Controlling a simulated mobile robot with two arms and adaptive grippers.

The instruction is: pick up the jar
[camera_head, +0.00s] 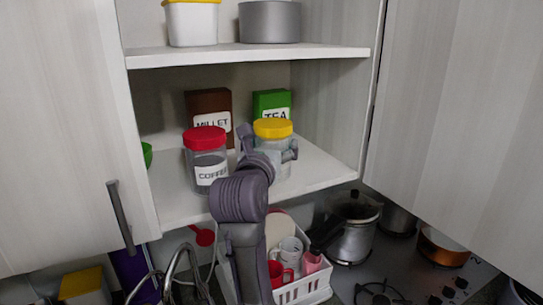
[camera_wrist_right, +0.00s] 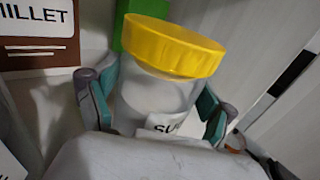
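A clear jar (camera_head: 273,142) with a yellow lid and pale contents is at the middle shelf of the open cabinet. In the right wrist view the jar (camera_wrist_right: 157,95) has a white label reading "SU...", partly hidden. My right gripper (camera_head: 268,150) has one finger on each side of the jar, just below the lid. In the wrist view the right gripper's (camera_wrist_right: 158,105) teal pads lie close against both sides of the jar; whether they press on it I cannot tell. My left gripper is not in view.
A red-lidded coffee jar (camera_head: 206,160) stands close left of the jar. A brown millet box (camera_head: 209,110) and green tea box (camera_head: 271,100) stand behind. The upper shelf (camera_head: 240,56) is above. Cabinet doors flank the opening. A dish rack (camera_head: 305,290) and pot (camera_head: 351,235) are below.

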